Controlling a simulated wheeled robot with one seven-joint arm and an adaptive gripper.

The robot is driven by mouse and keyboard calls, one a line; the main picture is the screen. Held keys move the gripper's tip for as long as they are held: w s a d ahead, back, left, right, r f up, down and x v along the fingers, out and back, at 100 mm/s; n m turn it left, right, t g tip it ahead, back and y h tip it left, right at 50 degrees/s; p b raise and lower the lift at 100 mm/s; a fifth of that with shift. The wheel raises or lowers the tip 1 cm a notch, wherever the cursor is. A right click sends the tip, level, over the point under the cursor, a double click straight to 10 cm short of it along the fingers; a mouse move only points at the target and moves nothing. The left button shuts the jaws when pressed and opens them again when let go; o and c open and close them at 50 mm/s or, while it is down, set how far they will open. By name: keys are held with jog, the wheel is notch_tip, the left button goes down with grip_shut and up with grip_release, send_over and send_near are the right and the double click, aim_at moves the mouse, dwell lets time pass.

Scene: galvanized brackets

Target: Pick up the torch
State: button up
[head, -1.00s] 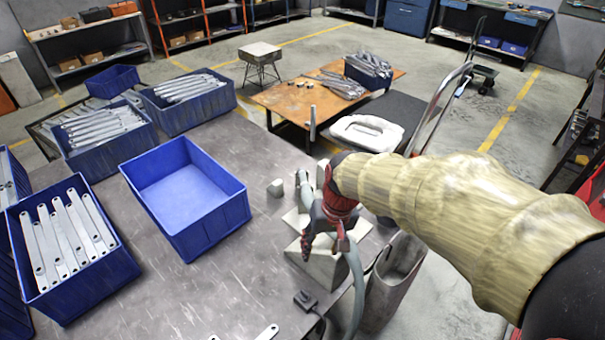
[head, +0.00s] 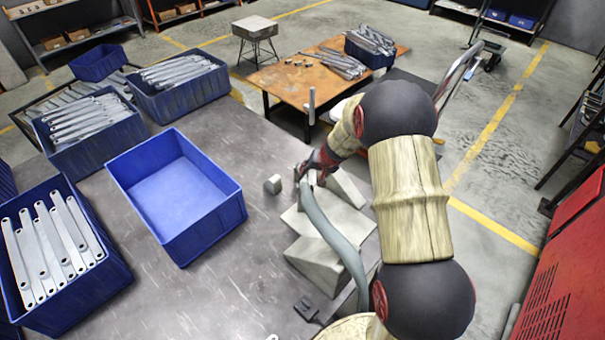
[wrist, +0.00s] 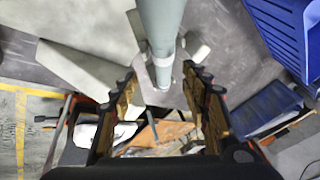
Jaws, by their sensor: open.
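The torch looks like the end of a thick grey-green hose (head: 333,232) that rises from the bench and reaches my gripper (head: 309,174). In the wrist view the grey-green tube (wrist: 162,25) comes down from the top edge and ends in a paler tip, between and just ahead of the two fingertips. My gripper, also in the wrist view (wrist: 160,82), is open, with a finger on each side of the tip and gaps showing. In the head view my arm and fingers partly hide the tube's upper end.
Grey wedge-shaped blocks (head: 318,268) stand beside and under the hose. A small grey block (head: 273,184) lies left of my gripper. An empty blue bin (head: 208,238) and a bin of metal brackets (head: 100,285) stand to the left. Bare bench lies between.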

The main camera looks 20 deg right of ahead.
aim_at(306, 180)
jog(key=x, duration=0.2)
jog(key=shift+w+f, duration=0.15)
jog(key=shift+f, duration=0.15)
jog(key=x, duration=0.3)
jog(key=b+x, duration=0.1)
jog(key=x, duration=0.1)
jog(key=shift+a+f, duration=0.1)
jog(key=shift+a, duration=0.3)
jog(key=c, duration=0.3)
grip_shut()
